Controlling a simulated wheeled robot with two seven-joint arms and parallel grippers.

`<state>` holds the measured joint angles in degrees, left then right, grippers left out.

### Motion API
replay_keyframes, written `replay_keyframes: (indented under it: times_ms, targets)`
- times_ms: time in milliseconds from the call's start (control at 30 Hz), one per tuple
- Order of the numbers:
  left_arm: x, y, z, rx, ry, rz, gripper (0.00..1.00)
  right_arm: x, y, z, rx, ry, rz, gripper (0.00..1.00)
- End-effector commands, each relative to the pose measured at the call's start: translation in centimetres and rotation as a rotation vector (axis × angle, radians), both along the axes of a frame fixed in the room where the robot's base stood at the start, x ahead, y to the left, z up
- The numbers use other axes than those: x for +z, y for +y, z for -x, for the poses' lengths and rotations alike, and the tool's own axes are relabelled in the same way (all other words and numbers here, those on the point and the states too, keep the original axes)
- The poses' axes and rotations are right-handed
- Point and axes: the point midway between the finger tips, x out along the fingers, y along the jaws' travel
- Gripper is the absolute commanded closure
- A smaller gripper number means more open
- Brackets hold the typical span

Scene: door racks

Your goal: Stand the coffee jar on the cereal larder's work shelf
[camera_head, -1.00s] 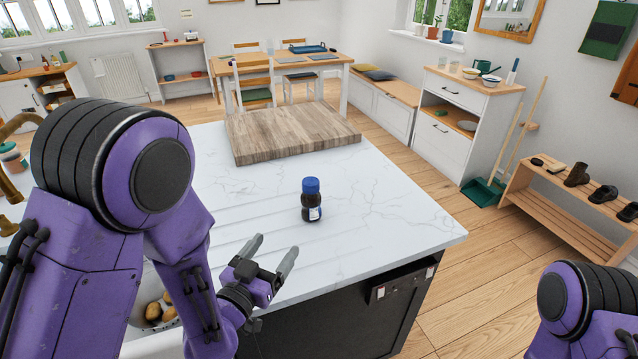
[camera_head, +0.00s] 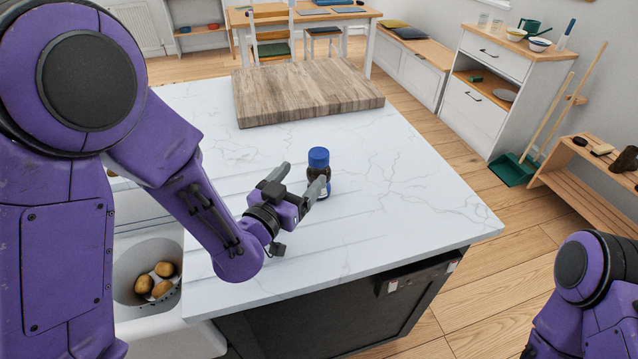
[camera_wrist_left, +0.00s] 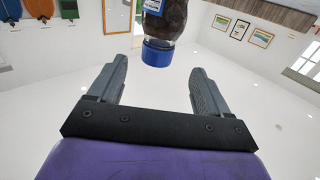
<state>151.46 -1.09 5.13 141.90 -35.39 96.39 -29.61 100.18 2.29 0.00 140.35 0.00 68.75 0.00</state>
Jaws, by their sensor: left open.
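The coffee jar (camera_head: 319,172) is dark brown with a blue lid and a pale label, standing upright on the white marble worktop (camera_head: 400,210). My left gripper (camera_head: 303,180) is open, its fingers pointing at the jar from the near left; one finger overlaps the jar's lower part in the head view. In the left wrist view the picture is upside down, and the jar (camera_wrist_left: 162,30) is just beyond the fingertips, centred between the open fingers (camera_wrist_left: 155,80). Nothing is held. My right gripper is out of view. I cannot identify the cereal larder's work shelf for certain.
A thick wooden board (camera_head: 305,92) lies on the worktop behind the jar. A sink bowl with potatoes (camera_head: 153,282) is at the near left. A white cabinet (camera_head: 490,85) with an open shelf stands at the back right, beside a wooden rack (camera_head: 600,185). Worktop right of the jar is clear.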

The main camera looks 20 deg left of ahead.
Motion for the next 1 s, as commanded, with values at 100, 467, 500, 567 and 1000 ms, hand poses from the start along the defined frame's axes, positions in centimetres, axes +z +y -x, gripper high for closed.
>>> replay_keyframes:
  times_ms: [100, 467, 500, 567, 1000]
  targets:
    - [0.3, -0.3, -1.9, 0.001, 0.002, 0.0, 0.22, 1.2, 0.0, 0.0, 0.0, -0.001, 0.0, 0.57]
    - [0.6, -1.6, -7.0, 0.004, 0.001, 0.0, 0.22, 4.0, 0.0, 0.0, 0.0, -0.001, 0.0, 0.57]
    - [0.4, -1.7, -7.3, 0.004, 0.002, 0.0, 0.22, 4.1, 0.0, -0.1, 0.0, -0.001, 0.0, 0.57]
    - [0.3, -1.7, -7.5, 0.004, 0.002, -0.001, 0.22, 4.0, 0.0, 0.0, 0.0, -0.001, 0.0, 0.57]
    - [0.3, -1.7, -7.5, 0.004, 0.0, -0.001, 0.9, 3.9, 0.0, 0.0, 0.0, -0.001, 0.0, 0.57]
